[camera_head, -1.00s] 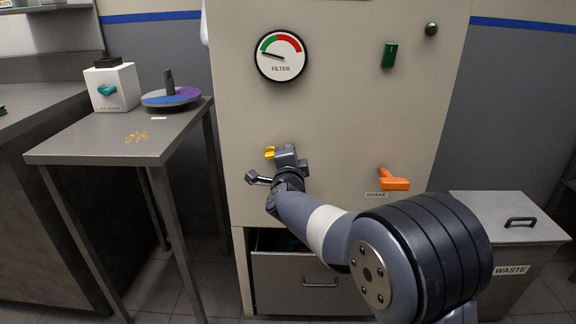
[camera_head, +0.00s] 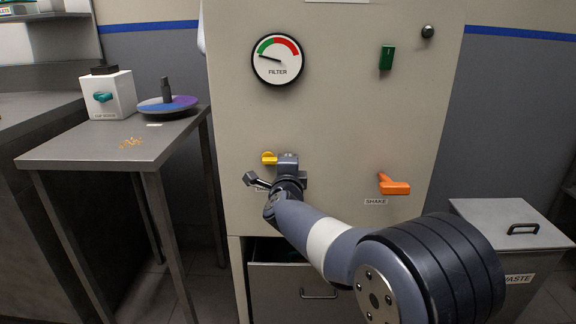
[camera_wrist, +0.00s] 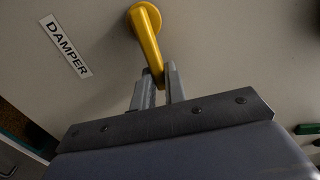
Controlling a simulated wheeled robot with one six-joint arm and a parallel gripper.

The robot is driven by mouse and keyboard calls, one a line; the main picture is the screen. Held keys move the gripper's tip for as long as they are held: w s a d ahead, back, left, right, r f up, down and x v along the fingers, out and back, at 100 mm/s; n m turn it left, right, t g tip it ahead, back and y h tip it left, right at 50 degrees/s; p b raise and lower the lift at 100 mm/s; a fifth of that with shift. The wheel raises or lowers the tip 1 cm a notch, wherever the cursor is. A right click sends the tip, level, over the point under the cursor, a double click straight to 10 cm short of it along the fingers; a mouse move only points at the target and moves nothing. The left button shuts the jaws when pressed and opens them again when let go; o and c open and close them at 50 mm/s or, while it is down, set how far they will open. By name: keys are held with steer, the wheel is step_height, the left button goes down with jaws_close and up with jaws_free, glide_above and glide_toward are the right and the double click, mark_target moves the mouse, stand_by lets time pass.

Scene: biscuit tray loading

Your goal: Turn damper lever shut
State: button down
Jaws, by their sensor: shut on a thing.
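The yellow damper lever (camera_wrist: 147,38) is mounted on the cabinet front, beside a white DAMPER label (camera_wrist: 66,46). In the wrist view its tip sits between the two fingers of my gripper (camera_wrist: 158,85), which is shut on it. The lever slants from its round pivot down toward the fingers. In the head view only the yellow pivot end of the lever (camera_head: 268,158) shows; my gripper (camera_head: 287,162) and wrist hide the rest of it and most of the label.
An orange SHAKE lever (camera_head: 394,185), a green switch (camera_head: 387,57) and a FILTER gauge (camera_head: 277,59) are on the cabinet (camera_head: 335,110). Below is a slightly open drawer (camera_head: 292,292). A metal table (camera_head: 85,150) stands left, a WASTE bin (camera_head: 500,220) right.

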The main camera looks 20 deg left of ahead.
steer(key=c, duration=1.4)
jaws_free()
steer(key=shift+c, duration=0.2)
steer(key=p+v, duration=0.1)
steer(key=v, duration=0.9)
steer(key=shift+s, duration=0.4)
steer(key=shift+f, duration=0.1)
steer(key=x, duration=1)
steer(key=shift+w+b, duration=0.4)
steer(key=shift+b, duration=0.05)
steer(key=shift+s, duration=0.1)
